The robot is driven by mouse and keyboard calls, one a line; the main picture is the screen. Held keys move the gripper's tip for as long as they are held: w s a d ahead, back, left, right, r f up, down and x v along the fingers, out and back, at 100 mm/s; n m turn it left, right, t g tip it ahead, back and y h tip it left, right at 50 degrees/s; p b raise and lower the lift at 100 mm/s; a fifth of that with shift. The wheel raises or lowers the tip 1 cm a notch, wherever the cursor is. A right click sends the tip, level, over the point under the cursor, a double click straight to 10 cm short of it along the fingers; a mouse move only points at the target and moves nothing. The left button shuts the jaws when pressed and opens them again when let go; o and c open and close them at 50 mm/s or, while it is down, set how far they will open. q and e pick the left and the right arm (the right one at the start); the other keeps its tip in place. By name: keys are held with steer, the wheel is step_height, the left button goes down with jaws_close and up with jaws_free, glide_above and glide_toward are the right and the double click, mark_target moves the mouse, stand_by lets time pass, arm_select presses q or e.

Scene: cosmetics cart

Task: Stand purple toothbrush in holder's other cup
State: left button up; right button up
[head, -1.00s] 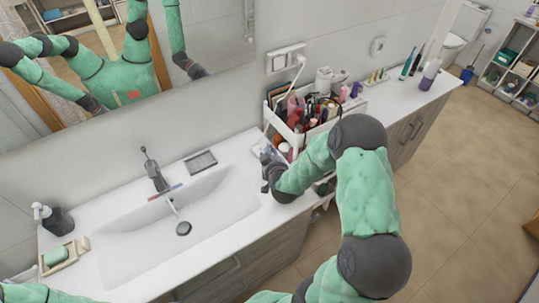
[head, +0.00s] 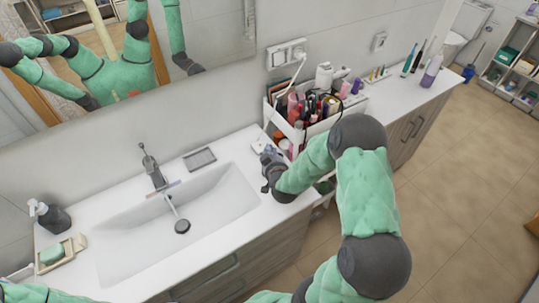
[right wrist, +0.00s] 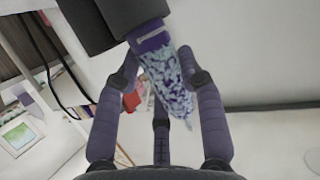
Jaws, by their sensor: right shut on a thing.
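My right gripper (head: 270,166) is low beside the cosmetics cart, at the right end of the sink. In the right wrist view its fingers (right wrist: 158,80) are closed around a purple thing with pale-blue mottling (right wrist: 170,85). I cannot tell whether this is the purple toothbrush. A thin red and blue stick (head: 163,188) lies behind the basin by the tap. A teal upright brush (head: 409,60) and a dark upright brush (head: 419,56) stand at the far right of the counter; their bases are too small to make out. My left gripper is outside the view.
The white cart (head: 292,130) is crowded with bottles, tubes and brushes. A purple bottle (head: 431,72) stands on the counter to the right. The sink (head: 190,220) and tap (head: 153,170) are to the left, with a soap dish (head: 52,254) beyond.

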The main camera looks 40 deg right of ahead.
steer(key=shift+f, duration=0.2)
steer(key=o, duration=1.3)
steer(key=shift+s, duration=0.1)
steer(key=v, duration=1.1)
steer(key=shift+s+r, duration=0.25)
steer(key=shift+r, duration=0.05)
steer(key=shift+a, duration=0.15)
